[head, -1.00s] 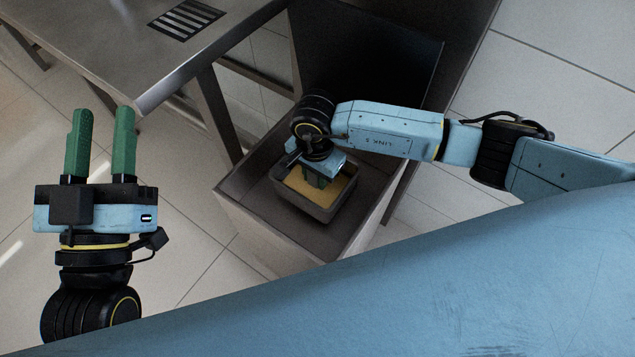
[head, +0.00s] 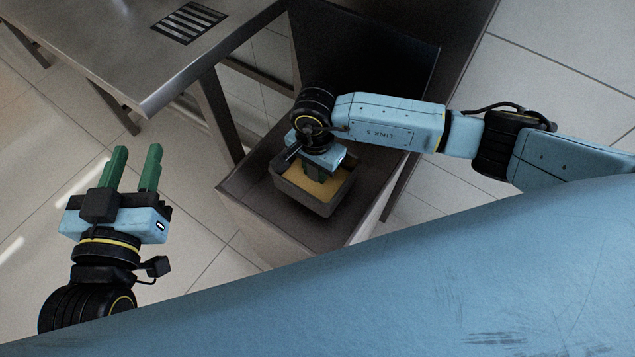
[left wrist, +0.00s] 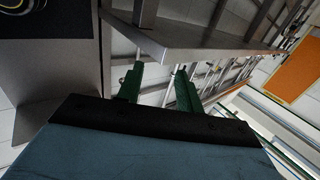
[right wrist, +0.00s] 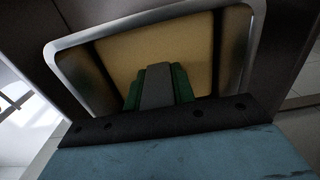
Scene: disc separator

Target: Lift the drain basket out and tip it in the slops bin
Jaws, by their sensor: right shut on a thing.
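The drain basket (head: 318,207) is a grey, open rectangular tub with a flat yellowish inside. In the head view it sits in or just above the open top of a dark steel box. In the right wrist view its pale rim (right wrist: 150,20) shows close up. My right gripper (head: 318,172) points down into the basket. Its green fingers (right wrist: 157,88) are shut on a grey upright piece inside it. Whether the basket's underside touches anything is hidden. My left gripper (head: 133,170) is open and empty, over the floor at left. I cannot make out which container is the slops bin.
A steel table (head: 110,60) with a slotted grate (head: 188,22) is at upper left. Tiled floor lies open at left and right.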

